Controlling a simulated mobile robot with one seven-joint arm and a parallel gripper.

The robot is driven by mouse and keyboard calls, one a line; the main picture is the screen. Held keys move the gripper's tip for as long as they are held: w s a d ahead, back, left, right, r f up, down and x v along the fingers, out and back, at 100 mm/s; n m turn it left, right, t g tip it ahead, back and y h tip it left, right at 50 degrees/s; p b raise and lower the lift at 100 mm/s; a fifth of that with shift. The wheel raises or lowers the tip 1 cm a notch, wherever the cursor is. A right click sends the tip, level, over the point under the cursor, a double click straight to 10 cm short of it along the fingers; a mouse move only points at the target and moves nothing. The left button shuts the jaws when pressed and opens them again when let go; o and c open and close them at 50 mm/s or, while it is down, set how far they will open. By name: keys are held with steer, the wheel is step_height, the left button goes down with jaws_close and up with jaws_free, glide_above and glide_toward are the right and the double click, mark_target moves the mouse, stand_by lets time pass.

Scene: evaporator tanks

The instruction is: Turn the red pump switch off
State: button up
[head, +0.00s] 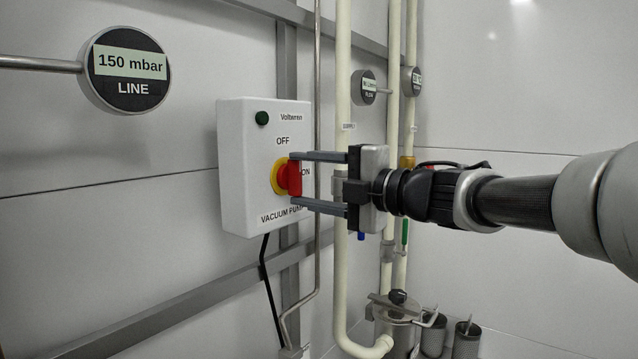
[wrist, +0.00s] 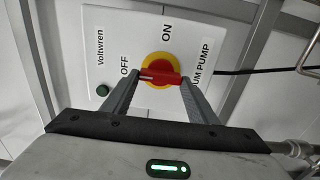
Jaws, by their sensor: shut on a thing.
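The red switch handle (head: 293,179) sits on a round yellow plate (head: 276,178) on the front of a white box marked VACUUM PUMP (head: 238,185). OFF is printed above the switch, ON to its right. The handle looks upright, its long side in line with OFF; it lies crosswise in the wrist view (wrist: 162,71), with OFF to its left and ON above. My gripper (head: 293,182) comes from the right and is shut on the handle, one finger at its upper end and one at its lower. The wrist view shows the fingertips (wrist: 160,80) at both ends.
A green lamp (head: 262,118) is on the box's upper left. A round gauge (head: 127,70) reads 150 mbar LINE. A thin steel pipe (head: 317,260) and cream pipes (head: 343,280) run behind my gripper. A black cable (head: 269,290) hangs below the box.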

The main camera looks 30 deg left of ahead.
stand_by(0.3)
steer(key=o, duration=1)
steer(key=shift+o, duration=0.2)
steer(key=shift+d, duration=0.15)
steer(key=s+d, duration=0.1)
steer(key=d, duration=1.6)
steer(key=shift+s, duration=0.25)
steer(key=shift+d, duration=0.1)
